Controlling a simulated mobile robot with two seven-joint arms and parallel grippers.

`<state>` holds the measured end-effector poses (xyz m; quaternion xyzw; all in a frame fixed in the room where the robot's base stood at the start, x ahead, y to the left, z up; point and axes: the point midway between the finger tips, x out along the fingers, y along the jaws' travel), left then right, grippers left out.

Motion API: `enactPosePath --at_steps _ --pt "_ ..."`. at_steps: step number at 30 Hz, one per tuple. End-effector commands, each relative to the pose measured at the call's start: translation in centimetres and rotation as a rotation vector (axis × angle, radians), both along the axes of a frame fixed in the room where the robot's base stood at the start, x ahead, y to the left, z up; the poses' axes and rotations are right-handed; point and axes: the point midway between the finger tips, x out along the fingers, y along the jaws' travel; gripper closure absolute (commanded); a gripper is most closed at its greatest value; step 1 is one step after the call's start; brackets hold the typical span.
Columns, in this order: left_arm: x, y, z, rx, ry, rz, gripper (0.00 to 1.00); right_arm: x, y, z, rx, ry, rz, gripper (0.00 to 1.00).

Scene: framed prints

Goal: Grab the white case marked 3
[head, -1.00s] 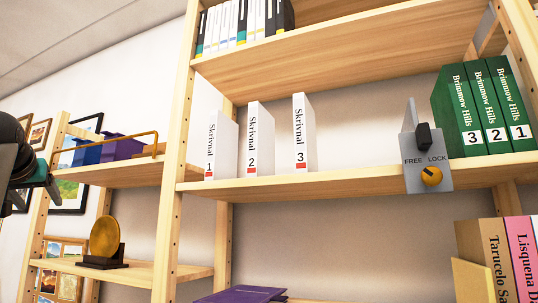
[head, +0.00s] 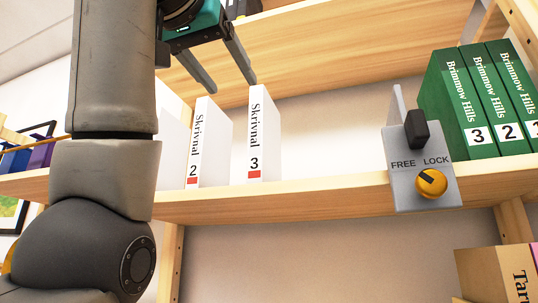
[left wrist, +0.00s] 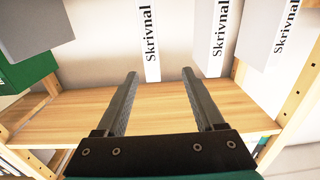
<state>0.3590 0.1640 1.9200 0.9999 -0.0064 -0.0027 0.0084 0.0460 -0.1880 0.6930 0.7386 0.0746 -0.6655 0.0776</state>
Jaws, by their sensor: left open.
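The white case marked 3 (head: 265,140) stands upright on the middle shelf, labelled Skrivnal with a red patch below the number. My left gripper (head: 232,86) is open and empty, its fingertips near the tops of cases 2 and 3. In the left wrist view the leftmost Skrivnal case (left wrist: 149,45), which by its place is case 3, appears beyond and between the open fingers (left wrist: 160,73); its number is out of frame. The white case marked 2 (head: 210,145) stands to its left with a gap. Case 1 is mostly hidden behind my left arm. My right gripper is not in view.
A grey bracket with an orange FREE/LOCK knob (head: 431,184) sits on the shelf's front edge to the right. Green Brimmow Hills volumes (head: 470,105) stand beyond it. The upper shelf (head: 330,50) is above the cases. Shelf space right of case 3 is clear.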

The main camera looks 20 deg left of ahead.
Motion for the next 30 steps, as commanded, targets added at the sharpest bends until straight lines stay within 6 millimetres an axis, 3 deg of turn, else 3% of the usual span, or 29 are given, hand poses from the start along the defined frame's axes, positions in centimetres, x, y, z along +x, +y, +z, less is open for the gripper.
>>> enactPosePath --at_steps 5,16,25,30 --pt "0.9 -1.7 0.2 0.019 -0.001 -0.023 0.30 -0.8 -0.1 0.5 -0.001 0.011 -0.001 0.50" --pt "8.2 -1.9 0.2 0.019 0.001 -0.021 0.30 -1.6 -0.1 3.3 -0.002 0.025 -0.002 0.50" --pt "10.5 -1.9 0.0 0.019 -0.001 -0.020 0.30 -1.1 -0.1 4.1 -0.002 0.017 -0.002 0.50" --pt "12.8 -2.1 -0.2 0.019 0.001 -0.020 0.30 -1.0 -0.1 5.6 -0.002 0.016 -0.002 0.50"
